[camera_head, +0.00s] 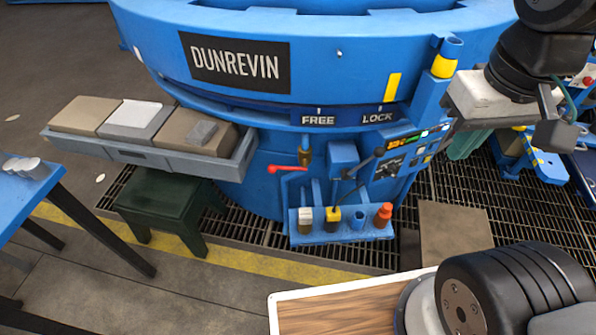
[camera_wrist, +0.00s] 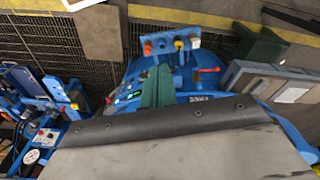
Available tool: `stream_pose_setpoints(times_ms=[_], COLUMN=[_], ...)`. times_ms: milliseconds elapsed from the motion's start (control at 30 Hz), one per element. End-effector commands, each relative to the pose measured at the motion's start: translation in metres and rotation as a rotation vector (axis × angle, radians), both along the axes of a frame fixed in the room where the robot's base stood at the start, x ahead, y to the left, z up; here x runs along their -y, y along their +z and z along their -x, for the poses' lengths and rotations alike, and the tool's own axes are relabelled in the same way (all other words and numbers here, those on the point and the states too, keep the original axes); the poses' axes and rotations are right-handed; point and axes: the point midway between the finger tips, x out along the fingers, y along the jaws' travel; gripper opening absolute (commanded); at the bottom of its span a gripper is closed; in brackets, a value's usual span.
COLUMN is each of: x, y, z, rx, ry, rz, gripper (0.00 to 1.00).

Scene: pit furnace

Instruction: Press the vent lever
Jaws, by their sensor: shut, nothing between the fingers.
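A red lever (camera_head: 287,168) sticks out to the left from a brass fitting on the blue furnace body (camera_head: 262,190), under the FREE label. It also shows in the wrist view (camera_wrist: 208,70). A dark lever with a black knob (camera_head: 379,152) stands beside the control panel (camera_head: 402,152). No readable label shows which of these is the vent lever. My gripper (camera_head: 463,146) is at the right of the head view, right of the panel and apart from both levers. Its green fingers (camera_wrist: 156,86) are shut and empty in the wrist view.
A blue rack (camera_head: 342,237) with several small tools stands low in front of the furnace. A grey tray of blocks (camera_head: 135,152) hangs at left above a dark green stool (camera_head: 165,205). A blue table (camera_head: 30,185) is at far left. Grating (camera_head: 460,190) covers the floor.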

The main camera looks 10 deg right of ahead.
Motion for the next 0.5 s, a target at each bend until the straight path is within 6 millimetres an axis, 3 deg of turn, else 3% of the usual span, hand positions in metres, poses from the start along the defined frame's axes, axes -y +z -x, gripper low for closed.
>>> stream_pose_setpoints(times_ms=[333, 500], x=[0.001, 0.009], y=[-0.001, -0.007], z=[-0.001, -0.015], rx=[-0.008, -0.097], ry=[0.007, 0.085], rz=[0.007, 0.092], gripper=[0.0, 0.0])
